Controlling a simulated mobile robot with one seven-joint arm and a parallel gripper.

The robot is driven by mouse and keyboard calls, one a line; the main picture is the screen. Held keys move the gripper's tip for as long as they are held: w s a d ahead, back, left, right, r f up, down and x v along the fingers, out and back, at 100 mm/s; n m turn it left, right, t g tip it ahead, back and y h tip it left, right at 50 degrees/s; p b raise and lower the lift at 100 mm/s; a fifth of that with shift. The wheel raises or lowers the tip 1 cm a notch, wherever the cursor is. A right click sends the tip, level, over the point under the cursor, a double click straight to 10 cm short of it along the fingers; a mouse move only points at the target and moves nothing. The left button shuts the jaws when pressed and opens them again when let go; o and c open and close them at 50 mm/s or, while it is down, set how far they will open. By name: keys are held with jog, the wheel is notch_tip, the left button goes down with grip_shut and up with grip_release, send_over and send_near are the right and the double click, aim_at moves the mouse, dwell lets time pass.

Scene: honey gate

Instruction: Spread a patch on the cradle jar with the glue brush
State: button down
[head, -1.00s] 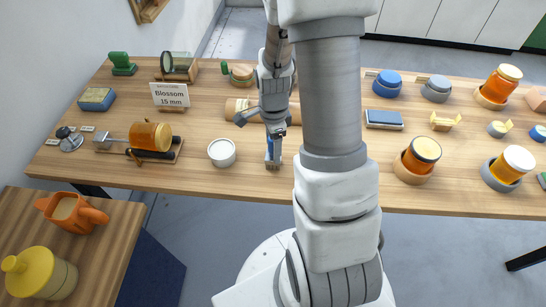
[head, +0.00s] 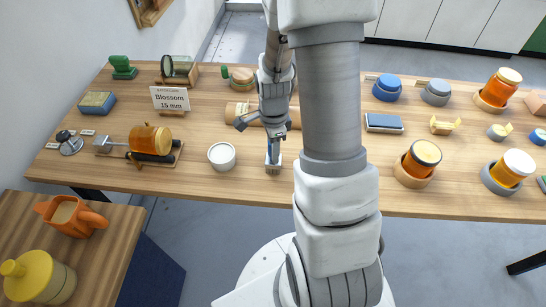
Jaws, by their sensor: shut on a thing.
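A round white pot (head: 222,155) stands between the jar and the brush.
A "Blossom 15 mm" sign (head: 171,99) stands behind the cradle. A wooden cylinder (head: 240,109) lies behind my gripper. Amber jars (head: 418,158) stand in holders at right. A side table with an orange jug (head: 72,214) and a yellow pot (head: 40,277) is at front left.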

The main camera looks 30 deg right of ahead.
jog(key=shift+r, duration=0.1)
jog(key=shift+r+p, duration=2.7)
jog(key=shift+r, duration=0.75)
jog(key=shift+w+a+n, duration=0.35)
jog(key=shift+n, duration=0.45)
jog(key=w+a+n, duration=0.3)
jog(key=a+n, duration=0.2)
jog(key=n, duration=0.4)
jog(key=w+a+r+n, duration=0.1)
jog(key=w+a+n, duration=0.2)
jog(key=n, duration=0.6)
jog(key=shift+a+n, duration=0.4)
jog(key=shift+a, duration=0.55)
jog(key=shift+d, duration=0.1)
